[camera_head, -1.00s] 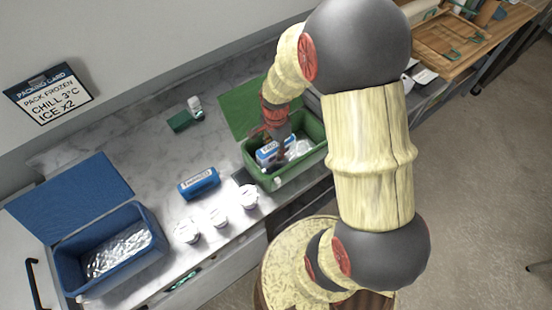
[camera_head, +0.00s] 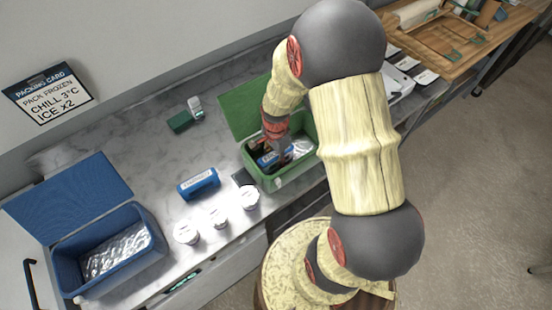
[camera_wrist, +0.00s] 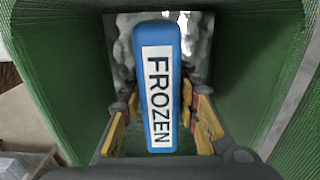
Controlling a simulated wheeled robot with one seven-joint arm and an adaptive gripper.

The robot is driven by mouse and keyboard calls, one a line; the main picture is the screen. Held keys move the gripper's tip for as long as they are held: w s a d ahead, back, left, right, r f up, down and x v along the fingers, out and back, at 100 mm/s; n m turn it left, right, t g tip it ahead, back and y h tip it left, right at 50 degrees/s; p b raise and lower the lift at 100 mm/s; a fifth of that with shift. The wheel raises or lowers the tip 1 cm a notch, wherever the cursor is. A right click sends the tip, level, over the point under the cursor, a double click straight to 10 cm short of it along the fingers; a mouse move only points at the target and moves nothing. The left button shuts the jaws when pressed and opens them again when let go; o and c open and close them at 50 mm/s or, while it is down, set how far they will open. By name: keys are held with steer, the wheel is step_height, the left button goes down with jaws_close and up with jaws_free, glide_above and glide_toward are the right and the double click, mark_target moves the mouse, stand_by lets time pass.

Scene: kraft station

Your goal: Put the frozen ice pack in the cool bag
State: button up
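The blue ice pack labelled FROZEN (camera_wrist: 158,85) is inside the green lidded box (camera_head: 298,172). It stands out in the middle of the wrist view, and a small part of it shows in the head view (camera_head: 268,159). My gripper (camera_wrist: 160,100) is down inside the green box, with a finger on each side of the pack. The fingers look open, with narrow gaps beside the pack. In the head view my gripper (camera_head: 279,150) partly hides the pack. A blue lidded box (camera_head: 70,275) stands open at the left with silvery lining or packs (camera_head: 115,250) inside. I cannot tell which box is the cool bag.
Another blue pack (camera_head: 198,184) with a white label lies on the marble counter between the boxes. Several white-lidded tubs (camera_head: 217,218) stand along the front edge.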

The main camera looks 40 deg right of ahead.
steer(key=o, duration=0.3)
step_height(320, 180, up, 12)
steer(key=shift+p, duration=0.8)
steer(key=s+a+r+n+t, duration=0.2)
steer(key=s+a+r+n, duration=0.2)
steer(key=r+n, duration=0.2)
steer(key=s+a+r+n+t, duration=0.1)
steer(key=s+a+r+n, duration=0.3)
steer(key=r, duration=0.5)
steer(key=s+a+r+n+t, duration=0.2)
steer(key=s+a+r+n, duration=0.2)
steer(key=r+n, duration=0.3)
steer(key=shift+s+r+n+t, duration=0.15)
steer(key=shift+r+n+t, duration=0.15)
steer(key=shift+r, duration=0.55)
